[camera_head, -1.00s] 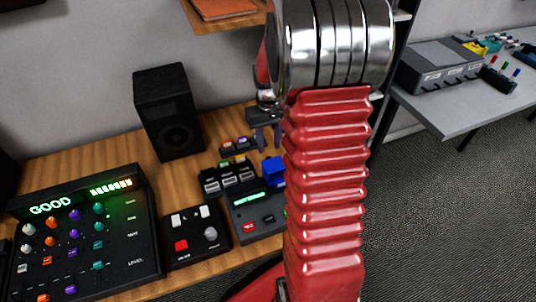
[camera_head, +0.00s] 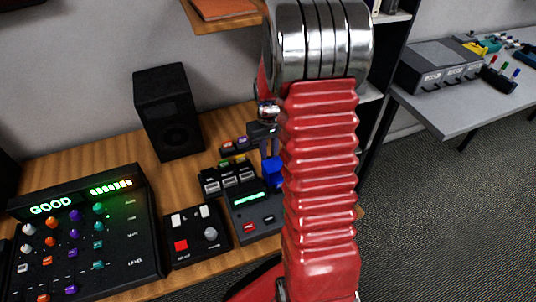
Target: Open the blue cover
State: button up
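The blue cover (camera_head: 272,173) is a small bright blue block at the back right of a dark device (camera_head: 257,211) with a green lit display. Its right side is close to my red arm, which hides part of that area. My gripper (camera_head: 270,156) points down just above the blue cover, its dark fingers a little apart. The fingertips overlap the top of the cover in the picture, and I cannot tell whether they touch it.
Left of the device are a small box with a red button (camera_head: 195,237) and a large mixer panel (camera_head: 85,240) reading GOOD. Several dark switches (camera_head: 228,178) stand behind the device. A black speaker (camera_head: 168,112) stands at the back of the wooden table.

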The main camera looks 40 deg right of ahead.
grip_shut()
jog(key=shift+s+a+r, duration=0.15)
jog(key=shift+s+r, duration=0.35)
jog(key=shift+r, duration=0.05)
jog(key=shift+s+a+r, duration=0.1)
jog(key=shift+s, duration=0.1)
jog(key=shift+o, duration=1)
grip_release()
jog(key=shift+o, duration=1.3)
